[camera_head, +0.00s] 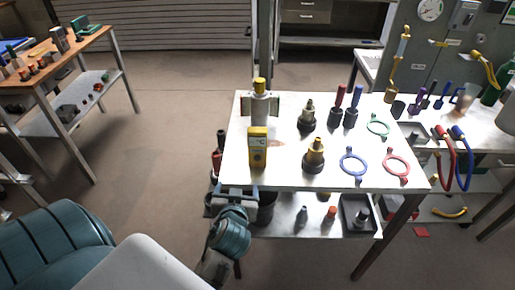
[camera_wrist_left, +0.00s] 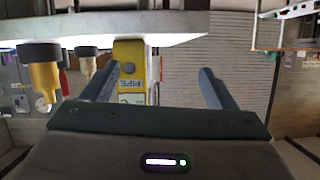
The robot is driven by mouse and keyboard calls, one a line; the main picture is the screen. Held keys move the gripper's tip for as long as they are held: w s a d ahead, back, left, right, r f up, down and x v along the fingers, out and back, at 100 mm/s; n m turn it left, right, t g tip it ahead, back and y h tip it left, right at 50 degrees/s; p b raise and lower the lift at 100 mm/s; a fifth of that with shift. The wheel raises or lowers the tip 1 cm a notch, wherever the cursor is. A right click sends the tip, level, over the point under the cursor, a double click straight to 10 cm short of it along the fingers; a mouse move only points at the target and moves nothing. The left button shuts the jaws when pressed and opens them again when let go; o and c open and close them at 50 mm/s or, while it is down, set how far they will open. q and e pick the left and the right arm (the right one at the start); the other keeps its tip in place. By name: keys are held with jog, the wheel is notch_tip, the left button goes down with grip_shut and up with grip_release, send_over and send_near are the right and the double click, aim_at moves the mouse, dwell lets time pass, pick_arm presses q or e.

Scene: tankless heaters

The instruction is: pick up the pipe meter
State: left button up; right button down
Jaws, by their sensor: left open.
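The yellow pipe meter (camera_head: 257,150) stands upright near the front left edge of the white table, with a pale label and a dark lower part. In the left wrist view the yellow pipe meter (camera_wrist_left: 129,52) shows between the two fingers, closer to the left one, with "PIPE" readable; part of it is hidden by my gripper body. My left gripper (camera_head: 238,187) is open and empty at the table's front left edge, just in front of the meter. Its spread fingers also show in the wrist view (camera_wrist_left: 158,70). My right gripper is out of view.
The white table (camera_head: 290,178) also bears a yellow-capped bottle (camera_head: 260,105) behind the meter, a brass-topped fitting (camera_head: 315,156) to its right, and blue (camera_head: 354,176) and red (camera_head: 397,178) rings. A lower shelf (camera_head: 290,228) holds small parts.

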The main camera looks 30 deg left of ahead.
aim_at(257, 143)
pick_arm(q)
jog(key=w+r+t, duration=0.1)
jog(key=w+r, duration=0.1)
jog(key=w, duration=0.1)
jog(key=w+r+t+y+p, duration=0.1)
jog(key=w+r, duration=0.1)
jog(key=w, duration=0.1)
jog(key=w+r+t+p, duration=0.1)
jog(key=w+r+t, duration=0.1)
jog(key=w, duration=0.2)
jog(key=shift+a+r+n, duration=0.3)
jog(key=shift+a+r, duration=0.05)
jog(key=shift+r, duration=0.05)
jog(key=shift+w+a+f, duration=0.1)
jog(key=shift+w+a, duration=0.05)
jog(key=shift+w, duration=0.15)
jog(key=shift+w+a+p, duration=0.2)
jog(key=shift+w+p, duration=0.35)
jog(key=p+x, duration=0.1)
jog(key=x, duration=0.2)
jog(key=shift+w+f+p, duration=0.1)
jog(key=shift+w+p, duration=0.15)
jog(key=shift+p, duration=0.1)
jog(key=shift+w+a+f, duration=0.2)
jog(key=shift+w+a, duration=0.05)
jog(key=shift+w, duration=0.05)
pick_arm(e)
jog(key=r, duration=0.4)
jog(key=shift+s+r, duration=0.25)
